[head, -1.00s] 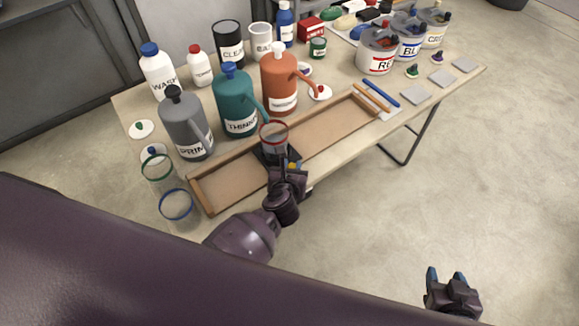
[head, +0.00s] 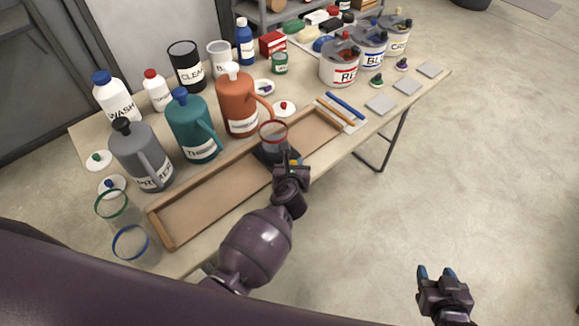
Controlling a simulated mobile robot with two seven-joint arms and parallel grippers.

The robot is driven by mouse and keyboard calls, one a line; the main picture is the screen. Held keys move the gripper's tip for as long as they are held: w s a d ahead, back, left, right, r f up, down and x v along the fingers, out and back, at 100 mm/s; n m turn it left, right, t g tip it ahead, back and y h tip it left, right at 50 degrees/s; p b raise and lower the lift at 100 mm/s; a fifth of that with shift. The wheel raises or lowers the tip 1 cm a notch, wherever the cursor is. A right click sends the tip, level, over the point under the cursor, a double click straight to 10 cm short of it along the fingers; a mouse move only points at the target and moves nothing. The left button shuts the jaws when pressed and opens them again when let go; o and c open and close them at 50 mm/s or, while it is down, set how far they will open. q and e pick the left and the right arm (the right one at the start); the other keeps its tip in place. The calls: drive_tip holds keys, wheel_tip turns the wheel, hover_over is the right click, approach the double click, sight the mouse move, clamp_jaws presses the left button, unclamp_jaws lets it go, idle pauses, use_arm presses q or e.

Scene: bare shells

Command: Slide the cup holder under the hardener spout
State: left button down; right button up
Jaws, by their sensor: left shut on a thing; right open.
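The dark cup holder (head: 268,157) sits in the long wooden track (head: 212,197) along the table's front edge. It carries a clear cup (head: 273,140) with a red rim. My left gripper (head: 290,163) is shut on the holder at its front right side and partly hides it. My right gripper (head: 436,273) is open and empty over the floor.
The teal thinner jug (head: 190,125) and grey primer jug (head: 140,153) stand left of the orange jug. Green-rimmed (head: 112,207) and blue-rimmed (head: 131,243) cups stand at the left end. The track is clear either side of the holder. Blue and orange sticks (head: 345,104) lie beyond its right end.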

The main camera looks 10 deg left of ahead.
idle(0.3)
use_arm(q)
drive_tip(key=c, duration=0.9)
unclamp_jaws()
use_arm(e)
drive_tip(key=shift+s+f, duration=0.1)
drive_tip(key=shift+s, duration=0.05)
use_arm(q)
drive_tip(key=shift+r, duration=0.5)
wheel_tip(320, 180, up, 6)
drive_tip(key=p, duration=0.3)
drive_tip(key=shift+r, duration=0.1)
wheel_tip(320, 180, up, 13)
drive_tip(key=shift+f+p, duration=0.1)
drive_tip(key=shift+p, duration=0.7)
use_arm(e)
drive_tip(key=r, duration=0.1)
drive_tip(key=s+r, duration=0.1)
drive_tip(key=r, duration=0.1)
drive_tip(key=shift+r, duration=0.2)
